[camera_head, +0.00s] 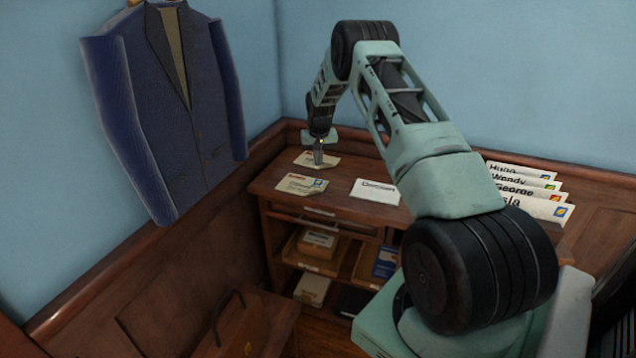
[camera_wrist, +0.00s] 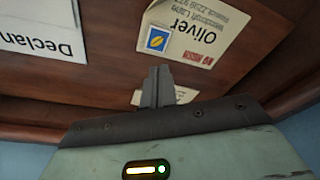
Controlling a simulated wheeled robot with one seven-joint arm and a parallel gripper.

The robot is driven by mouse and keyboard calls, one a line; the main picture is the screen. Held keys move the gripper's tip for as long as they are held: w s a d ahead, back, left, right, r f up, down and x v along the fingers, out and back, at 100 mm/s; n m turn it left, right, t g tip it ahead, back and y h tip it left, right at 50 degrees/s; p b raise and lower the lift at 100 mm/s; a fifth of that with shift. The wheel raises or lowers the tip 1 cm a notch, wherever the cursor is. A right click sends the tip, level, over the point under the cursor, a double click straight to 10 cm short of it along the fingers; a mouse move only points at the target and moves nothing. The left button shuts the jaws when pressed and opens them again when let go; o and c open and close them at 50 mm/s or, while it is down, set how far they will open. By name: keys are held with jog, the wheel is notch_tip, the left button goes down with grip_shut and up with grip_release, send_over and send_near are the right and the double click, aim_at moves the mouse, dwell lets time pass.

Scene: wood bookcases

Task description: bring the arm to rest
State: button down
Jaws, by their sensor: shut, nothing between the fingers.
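My gripper (camera_head: 318,157) is shut and empty, pointing down over the back left part of the wooden desk top (camera_head: 345,167). In the wrist view its closed fingers (camera_wrist: 158,85) show over the wood, close to an envelope (camera_wrist: 184,95) that they partly cover. In the head view that envelope (camera_head: 328,161) lies at the back of the desk. I cannot tell whether the fingertips touch it. My arm arches up from the lower right and bends down to the desk.
An envelope reading Oliver (camera_wrist: 203,30) and a white card reading Declan (camera_wrist: 45,25) lie on the desk. Several name envelopes (camera_head: 535,190) stand at the right. A blue jacket (camera_head: 180,110) hangs on the left wall. Shelves below hold boxes (camera_head: 318,240). A brown case (camera_head: 240,325) stands lower left.

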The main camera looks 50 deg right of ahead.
dwell(0.5)
jog(key=s+a+r+n+y, duration=0.1)
jog(key=a+r+n, duration=0.35)
jog(key=a, duration=1.15)
jog(key=s+a+r+n+y, duration=0.1)
jog(key=a+r, duration=0.6)
jog(key=a, duration=0.9)
jog(key=s+a+r+n, duration=0.25)
jog(key=s+a, duration=0.35)
jog(key=a, duration=0.4)
jog(key=s+a+r+n+g+y, duration=0.1)
jog(key=s+a+r+n, duration=0.25)
jog(key=s+a, duration=0.9)
jog(key=s+n+h, duration=0.1)
jog(key=s+n, duration=0.2)
jog(key=s, duration=1.6)
jog(key=shift+s+n+g, duration=0.25)
jog(key=shift+n+g, duration=0.1)
jog(key=shift+g, duration=0.05)
jog(key=shift+f, duration=0.1)
